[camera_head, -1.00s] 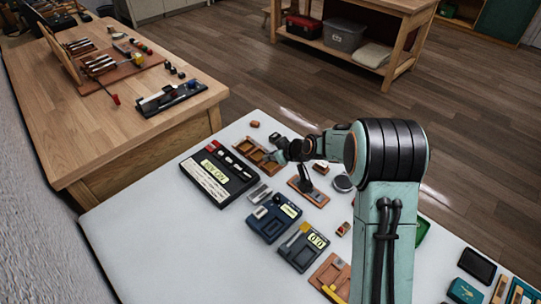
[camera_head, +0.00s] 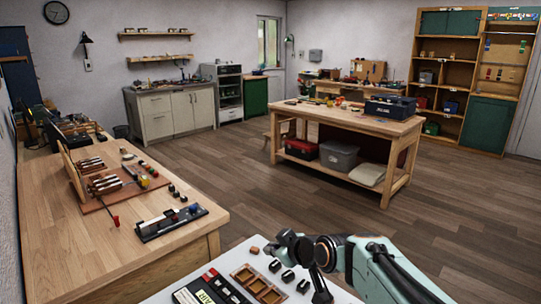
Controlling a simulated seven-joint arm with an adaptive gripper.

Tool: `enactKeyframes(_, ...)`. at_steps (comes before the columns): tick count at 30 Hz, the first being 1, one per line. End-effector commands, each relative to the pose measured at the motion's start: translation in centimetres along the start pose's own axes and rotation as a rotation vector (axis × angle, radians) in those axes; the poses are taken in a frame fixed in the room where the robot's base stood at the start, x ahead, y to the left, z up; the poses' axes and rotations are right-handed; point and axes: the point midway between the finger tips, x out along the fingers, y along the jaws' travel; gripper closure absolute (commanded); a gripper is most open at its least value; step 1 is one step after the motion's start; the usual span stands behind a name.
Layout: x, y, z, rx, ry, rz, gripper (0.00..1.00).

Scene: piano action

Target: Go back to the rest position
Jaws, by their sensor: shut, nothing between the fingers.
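My arm comes in from the lower right in the camera_head view, with a teal link and dark joints. My gripper (camera_head: 321,293) is the dark part at the bottom edge, hanging down over the white table (camera_head: 228,263). It is shut with nothing in it, and its tips are partly cut off by the frame. No object is seen in its hold.
Below the arm are a brown compartment tray (camera_head: 246,275), a black device (camera_head: 205,292) and several small dark pieces. A wooden bench (camera_head: 120,240) stands left. A workbench (camera_head: 350,121) stands behind, with open floor (camera_head: 240,190) between.

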Motion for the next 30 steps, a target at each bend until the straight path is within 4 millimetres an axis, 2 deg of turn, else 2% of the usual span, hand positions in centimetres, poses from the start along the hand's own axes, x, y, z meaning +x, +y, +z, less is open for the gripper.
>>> enactKeyframes(1,-3.2,-1.1,-0.1,0.008,-0.027,0.014,1.00)
enactKeyframes(2,-4.8,-1.9,0.4,0.025,-0.055,0.018,1.00)
enactKeyframes(5,-9.9,-5.2,3.5,0.117,-0.184,0.021,1.00)
enactKeyframes(6,-11.8,-6.8,5.5,0.173,-0.253,0.018,1.00)
enactKeyframes(9,-15.6,-11.0,11.3,0.343,-0.455,0.005,1.00)
enactKeyframes(12,-18.1,-14.4,16.2,0.506,-0.658,-0.014,1.00)
enactKeyframes(15,-19.8,-16.8,19.4,0.635,-0.837,-0.033,1.00)
enactKeyframes(17,-20.8,-17.5,20.2,0.695,-0.908,-0.029,1.00)
enactKeyframes(20,-21.4,-17.9,20.5,0.747,-0.954,-0.020,1.00)
enactKeyframes(30,-21.3,-17.9,20.4,0.753,-0.949,-0.016,1.00)
